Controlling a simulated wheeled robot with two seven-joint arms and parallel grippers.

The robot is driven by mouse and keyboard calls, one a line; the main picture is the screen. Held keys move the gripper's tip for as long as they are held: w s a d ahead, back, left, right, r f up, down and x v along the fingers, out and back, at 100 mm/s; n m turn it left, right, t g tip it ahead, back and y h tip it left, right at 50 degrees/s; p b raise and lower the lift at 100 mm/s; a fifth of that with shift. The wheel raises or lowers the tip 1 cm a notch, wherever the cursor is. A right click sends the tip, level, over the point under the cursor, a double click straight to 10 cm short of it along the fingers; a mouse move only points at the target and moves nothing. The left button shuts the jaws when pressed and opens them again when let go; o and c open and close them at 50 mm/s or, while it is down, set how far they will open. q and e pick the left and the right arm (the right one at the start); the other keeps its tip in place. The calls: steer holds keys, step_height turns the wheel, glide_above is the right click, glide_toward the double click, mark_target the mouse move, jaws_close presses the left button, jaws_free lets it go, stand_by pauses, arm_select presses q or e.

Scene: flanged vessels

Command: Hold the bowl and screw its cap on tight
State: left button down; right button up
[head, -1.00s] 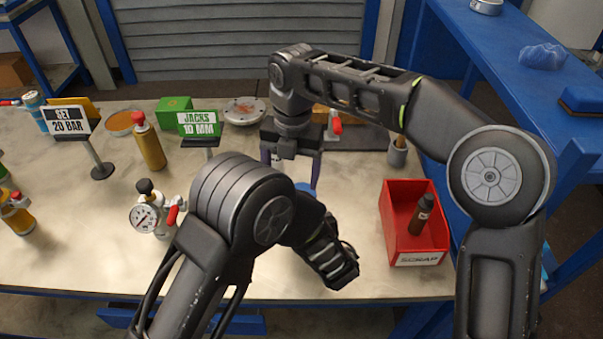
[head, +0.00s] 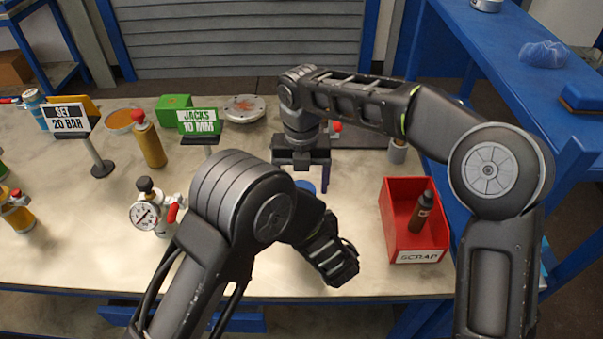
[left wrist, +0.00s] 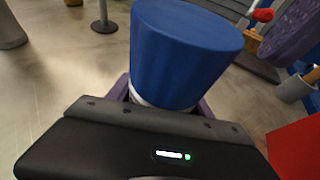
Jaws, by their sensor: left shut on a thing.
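The blue cap (left wrist: 185,50) sits on top of a white vessel, the bowl (left wrist: 160,100), of which only a narrow band shows in the left wrist view. My left gripper (left wrist: 163,104) has a purple finger on each side of that band and is shut on the bowl. In the head view my left arm hides the bowl, and only a bit of the blue cap (head: 306,187) shows. My right gripper (head: 303,172) is above and behind the cap. One purple finger (left wrist: 294,32) shows in the left wrist view, apart from the cap; the other is hidden.
A red scrap bin (head: 405,240) with a dark bottle (head: 422,212) stands to the right. A gauge fitting (head: 150,212), a yellow bottle (head: 147,142) and sign stands are on the left. A flanged disc (head: 244,108) lies at the back.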

steer(key=shift+f, duration=2.3)
steer(key=c, duration=1.3)
steer(key=o, duration=1.4)
steer(key=shift+r, duration=2.3)
steer(key=shift+c, duration=0.4)
